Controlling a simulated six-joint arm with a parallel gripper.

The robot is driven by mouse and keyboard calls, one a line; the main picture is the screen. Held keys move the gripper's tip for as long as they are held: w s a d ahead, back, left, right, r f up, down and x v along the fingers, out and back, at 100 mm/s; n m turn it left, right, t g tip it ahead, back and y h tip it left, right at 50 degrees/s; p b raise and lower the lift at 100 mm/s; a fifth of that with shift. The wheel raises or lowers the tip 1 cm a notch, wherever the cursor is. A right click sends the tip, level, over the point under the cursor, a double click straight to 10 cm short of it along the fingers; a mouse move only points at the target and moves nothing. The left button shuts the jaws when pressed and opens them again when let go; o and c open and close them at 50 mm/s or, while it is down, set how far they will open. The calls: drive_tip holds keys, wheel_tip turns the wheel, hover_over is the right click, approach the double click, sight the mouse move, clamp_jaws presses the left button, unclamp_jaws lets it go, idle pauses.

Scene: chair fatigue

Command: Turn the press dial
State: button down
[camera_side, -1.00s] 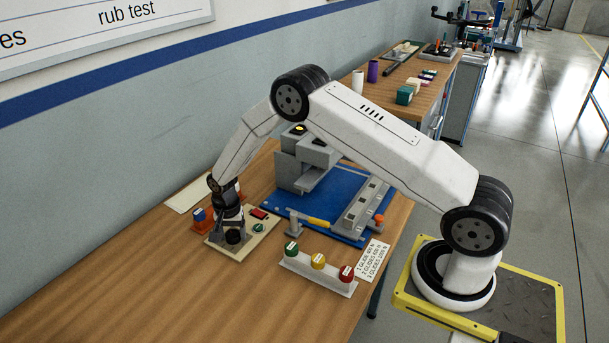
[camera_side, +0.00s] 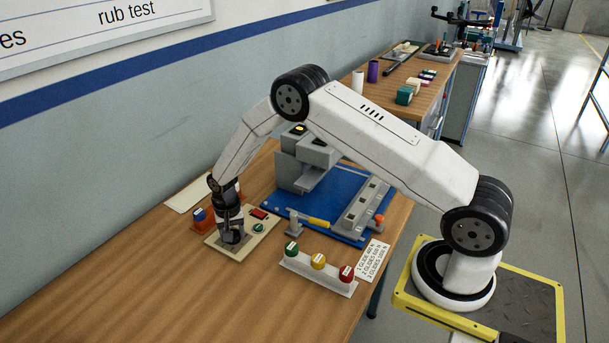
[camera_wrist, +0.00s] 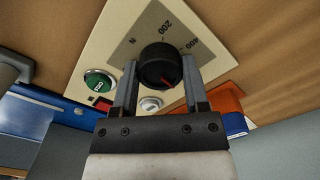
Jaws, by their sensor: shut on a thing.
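The press dial is a round black knob (camera_wrist: 160,66) with a red pointer line, on a grey scale plate marked 200 and 400. The plate is on a cream control panel (camera_side: 262,233), which lies on the wooden bench. My gripper (camera_wrist: 159,72) points down at the panel, its two fingers on either side of the knob and shut on it. In the side view my gripper (camera_side: 232,236) covers most of the knob. The red pointer aims toward the lower right in the wrist view. A green button (camera_wrist: 99,84) and a white button (camera_wrist: 151,104) sit beside the dial.
A blue-based press (camera_side: 312,170) stands behind the panel. A white rack (camera_side: 317,276) with green, yellow and red knobs is to the right, beside a printed card (camera_side: 372,259). An orange holder with a blue piece (camera_side: 201,218) is close left of my gripper. The front bench is clear.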

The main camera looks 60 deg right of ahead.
drive_tip(key=n, duration=0.4)
drive_tip(key=shift+n, duration=0.3)
drive_tip(key=n, duration=0.3)
drive_tip(key=shift+n, duration=0.4)
drive_tip(key=n, duration=0.4)
drive_tip(key=shift+d+n, duration=0.1)
drive_tip(key=shift+n, duration=2)
drive_tip(key=shift+c, duration=0.5)
unclamp_jaws()
drive_tip(key=shift+r, duration=0.2)
